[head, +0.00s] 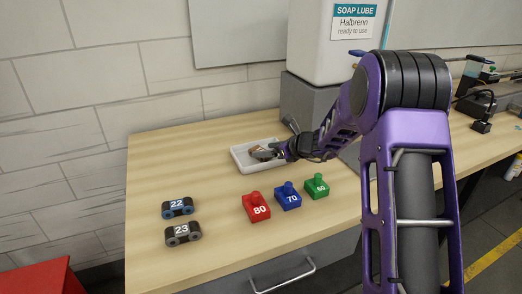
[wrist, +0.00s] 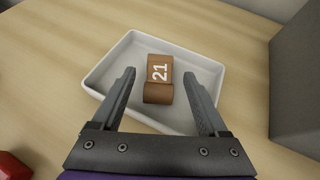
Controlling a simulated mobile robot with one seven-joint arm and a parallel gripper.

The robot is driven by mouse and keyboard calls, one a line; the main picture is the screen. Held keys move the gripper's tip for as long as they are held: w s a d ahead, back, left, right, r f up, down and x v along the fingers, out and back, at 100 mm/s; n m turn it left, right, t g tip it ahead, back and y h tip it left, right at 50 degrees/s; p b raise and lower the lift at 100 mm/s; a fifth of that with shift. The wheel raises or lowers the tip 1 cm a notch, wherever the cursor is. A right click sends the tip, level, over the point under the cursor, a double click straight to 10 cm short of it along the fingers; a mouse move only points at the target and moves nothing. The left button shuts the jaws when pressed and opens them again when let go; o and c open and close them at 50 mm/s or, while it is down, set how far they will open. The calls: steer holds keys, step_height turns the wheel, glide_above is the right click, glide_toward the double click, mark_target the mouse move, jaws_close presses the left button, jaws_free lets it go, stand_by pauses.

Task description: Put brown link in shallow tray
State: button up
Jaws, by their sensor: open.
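The brown link (wrist: 158,78), marked 21, lies inside the shallow white tray (wrist: 104,68), near its middle. In the head view the link (head: 254,149) is a small brown patch in the tray (head: 239,159), partly hidden by my gripper. My gripper (wrist: 163,75) is open above the tray, its two fingers apart on either side of the link. The fingers do not appear to touch the link. In the head view my gripper (head: 266,153) reaches in from the right over the tray.
Links 22 (head: 178,208) and 23 (head: 183,234) lie at the table's left. Red 80 (head: 256,207), blue 70 (head: 288,196) and green 60 (head: 316,187) knobbed blocks stand in front of the tray. A grey-based SOAP LUBE dispenser (head: 335,50) stands behind right. The table's back left is clear.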

steer(key=v, duration=0.8)
steer(key=shift+s+d+r+p, duration=0.1)
steer(key=shift+s+d+p, duration=0.1)
steer(key=shift+p, duration=0.1)
